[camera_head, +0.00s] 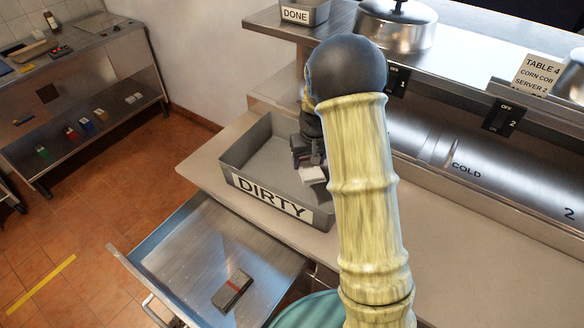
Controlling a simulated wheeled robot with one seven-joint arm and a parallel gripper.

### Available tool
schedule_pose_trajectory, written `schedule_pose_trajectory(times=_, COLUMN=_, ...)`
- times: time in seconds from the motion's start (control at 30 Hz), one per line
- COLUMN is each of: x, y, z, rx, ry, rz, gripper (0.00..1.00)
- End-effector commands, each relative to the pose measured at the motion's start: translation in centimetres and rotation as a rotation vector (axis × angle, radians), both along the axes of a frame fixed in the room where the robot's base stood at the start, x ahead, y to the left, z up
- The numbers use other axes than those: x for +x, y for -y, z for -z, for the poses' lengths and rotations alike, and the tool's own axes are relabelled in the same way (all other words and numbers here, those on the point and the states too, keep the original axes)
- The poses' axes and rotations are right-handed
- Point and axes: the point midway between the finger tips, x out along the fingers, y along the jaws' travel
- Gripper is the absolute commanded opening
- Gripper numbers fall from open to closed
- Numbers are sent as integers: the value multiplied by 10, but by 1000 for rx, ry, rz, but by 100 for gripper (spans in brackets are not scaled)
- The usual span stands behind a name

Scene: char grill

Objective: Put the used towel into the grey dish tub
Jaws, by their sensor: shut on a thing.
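The grey dish tub (232,158) stands on the counter with a white DIRTY label on its front wall. My gripper (311,164) is over the right part of the tub, pointing down, partly hidden by my arm. It is shut on a small whitish folded thing (313,175), which looks like the towel. The held thing shows against the tub's right inside; I cannot tell whether it touches the floor or wall of the tub. The visible left part of the tub floor is bare.
An open metal drawer (180,250) below the counter holds a dark grey folded thing with a red stripe (232,290). A DONE tub (305,12) and a lidded pot (396,30) stand on the upper shelf. A steel table (75,95) is at the far left.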

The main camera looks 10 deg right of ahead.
Motion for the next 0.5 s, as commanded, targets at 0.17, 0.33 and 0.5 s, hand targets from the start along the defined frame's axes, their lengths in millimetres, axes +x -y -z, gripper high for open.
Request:
schedule_pose_trajectory(times=0.17, x=0, y=0, z=20, rx=-1, ry=0, rz=-2, gripper=43)
schedule_pose_trajectory(times=0.33, x=0, y=-2, z=20, rx=-1, ry=1, rz=-4, gripper=43)
schedule_pose_trajectory(times=0.5, x=0, y=-2, z=22, rx=-1, ry=0, rz=-4, gripper=43)
